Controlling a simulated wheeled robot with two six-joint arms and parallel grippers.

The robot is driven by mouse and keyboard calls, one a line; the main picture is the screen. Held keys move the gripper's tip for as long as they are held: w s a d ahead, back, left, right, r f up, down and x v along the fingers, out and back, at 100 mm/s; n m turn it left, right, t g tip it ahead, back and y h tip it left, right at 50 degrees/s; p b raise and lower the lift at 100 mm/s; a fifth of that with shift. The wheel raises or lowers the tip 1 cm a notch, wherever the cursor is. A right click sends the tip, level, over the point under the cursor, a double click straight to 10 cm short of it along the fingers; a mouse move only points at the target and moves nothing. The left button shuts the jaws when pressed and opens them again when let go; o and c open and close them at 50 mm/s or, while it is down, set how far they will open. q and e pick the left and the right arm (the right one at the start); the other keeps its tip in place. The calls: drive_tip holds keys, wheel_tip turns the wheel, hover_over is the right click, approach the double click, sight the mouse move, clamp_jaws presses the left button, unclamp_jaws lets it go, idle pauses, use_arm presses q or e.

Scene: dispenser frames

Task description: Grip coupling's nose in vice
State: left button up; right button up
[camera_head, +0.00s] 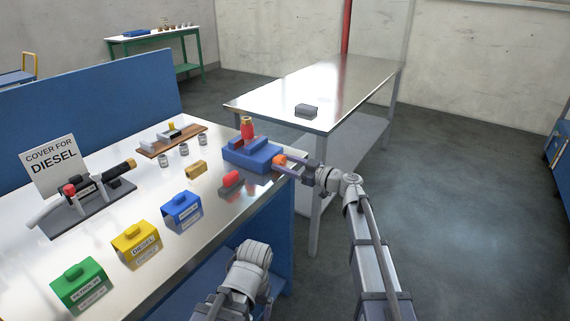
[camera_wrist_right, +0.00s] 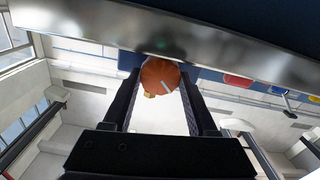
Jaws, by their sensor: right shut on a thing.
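The blue vice (camera_head: 240,154) sits at the right end of the steel bench. The red coupling (camera_head: 247,133) with a brass-coloured top stands upright at the vice's jaws; whether the jaws touch its nose I cannot tell. My right gripper (camera_head: 283,161) is shut on the orange knob (camera_head: 279,160) at the vice's right side. In the right wrist view the orange knob (camera_wrist_right: 160,75), with a pale mark, sits between the fingers (camera_wrist_right: 160,95). My left arm shows at the bottom of the head view, but its gripper does not show.
Green (camera_head: 79,289), yellow (camera_head: 136,245) and blue (camera_head: 182,212) labelled covers stand along the bench front. A steel table (camera_head: 330,88) stands behind with a dark block (camera_head: 307,110).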

drive_tip(key=shift+w+d+m, duration=0.1)
drive_tip(key=shift+m, duration=3.3)
drive_tip(key=o, duration=1.4)
drive_tip(key=shift+c, duration=0.2)
drive_tip(key=v, duration=0.7)
drive_tip(key=shift+s+d, duration=0.25)
drive_tip(key=shift+d, duration=0.05)
